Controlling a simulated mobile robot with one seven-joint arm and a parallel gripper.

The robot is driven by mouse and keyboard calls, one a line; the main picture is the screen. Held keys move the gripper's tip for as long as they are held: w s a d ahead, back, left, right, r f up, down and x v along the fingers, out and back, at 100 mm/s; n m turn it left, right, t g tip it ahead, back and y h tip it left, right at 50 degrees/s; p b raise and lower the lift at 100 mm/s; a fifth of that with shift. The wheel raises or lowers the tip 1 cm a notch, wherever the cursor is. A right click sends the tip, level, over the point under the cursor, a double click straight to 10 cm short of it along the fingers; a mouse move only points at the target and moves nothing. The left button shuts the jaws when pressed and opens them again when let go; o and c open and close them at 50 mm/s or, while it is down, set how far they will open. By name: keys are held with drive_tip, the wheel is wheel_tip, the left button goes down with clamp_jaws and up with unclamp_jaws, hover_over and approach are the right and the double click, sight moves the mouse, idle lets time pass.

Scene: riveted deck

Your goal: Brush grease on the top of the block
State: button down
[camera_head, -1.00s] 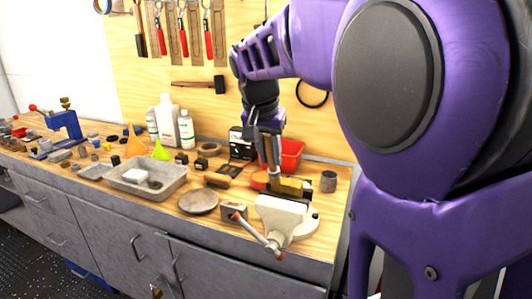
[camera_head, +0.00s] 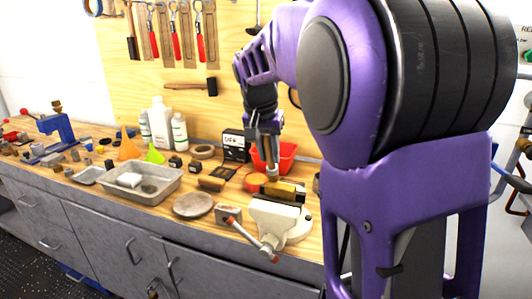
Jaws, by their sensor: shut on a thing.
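A brass-coloured block (camera_head: 284,191) sits in the jaws of a cream bench vise (camera_head: 281,222) near the bench's front edge. My gripper (camera_head: 268,138) points down above it, shut on a slim brush (camera_head: 271,160). The brush hangs upright, with its lower end at the left part of the block. I cannot tell whether its bristles touch the top. No grease can be made out on the block at this size. A shallow orange-red round dish (camera_head: 255,182) stands just behind and left of the block.
A red bin (camera_head: 287,152) stands close behind the gripper. Left of the vise are a round grey plate (camera_head: 193,205), a brush-like wooden piece (camera_head: 211,184) and a grey metal tray (camera_head: 157,187). White bottles (camera_head: 161,124) stand near the pegboard. The vise handle (camera_head: 268,247) sticks out in front.

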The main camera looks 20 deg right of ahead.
drive_tip(key=shift+r+p, duration=2.6)
drive_tip(key=shift+r, duration=0.5)
drive_tip(key=shift+r, duration=1.45)
drive_tip(key=shift+f, duration=0.1)
